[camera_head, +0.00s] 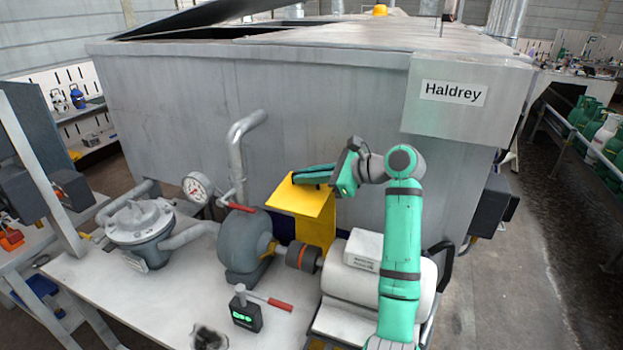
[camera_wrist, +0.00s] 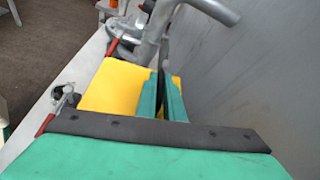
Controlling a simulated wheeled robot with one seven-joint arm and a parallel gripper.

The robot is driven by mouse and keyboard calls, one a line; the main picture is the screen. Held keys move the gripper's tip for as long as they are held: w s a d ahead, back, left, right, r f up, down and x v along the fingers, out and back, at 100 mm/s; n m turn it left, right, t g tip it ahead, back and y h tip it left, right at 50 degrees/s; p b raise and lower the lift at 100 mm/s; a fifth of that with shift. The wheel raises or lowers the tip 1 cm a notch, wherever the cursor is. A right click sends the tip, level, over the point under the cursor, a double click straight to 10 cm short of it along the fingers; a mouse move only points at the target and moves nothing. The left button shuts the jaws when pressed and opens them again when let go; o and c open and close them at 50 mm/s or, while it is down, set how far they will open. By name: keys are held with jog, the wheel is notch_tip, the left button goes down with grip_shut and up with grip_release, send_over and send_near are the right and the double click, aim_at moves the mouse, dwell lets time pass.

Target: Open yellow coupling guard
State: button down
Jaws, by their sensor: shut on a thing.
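The yellow coupling guard (camera_head: 298,201) is raised above the shaft coupling (camera_head: 303,257), between the grey pump and the white motor. Its upper panel slopes down toward the front left, and a yellow side reaches down behind the coupling. The coupling shows uncovered, dark with an orange band. My gripper (camera_head: 308,178) is at the guard's top edge, shut on it. In the wrist view the green fingers (camera_wrist: 163,98) are close together at the right edge of the yellow guard (camera_wrist: 108,88). The exact grip point is partly hidden by the fingers.
The grey pump (camera_head: 246,245) with a gauge (camera_head: 197,187) and red-handled valve stands left of the coupling. The motor (camera_head: 350,285) carries a white box (camera_head: 363,248). A small device (camera_head: 245,315) lies in front. The large grey tank (camera_head: 300,110) walls off the back.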

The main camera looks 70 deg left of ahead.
jog(key=shift+s+f, duration=0.1)
jog(key=c, duration=1.9)
grip_release()
jog(key=shift+a, duration=0.1)
jog(key=v, duration=1.1)
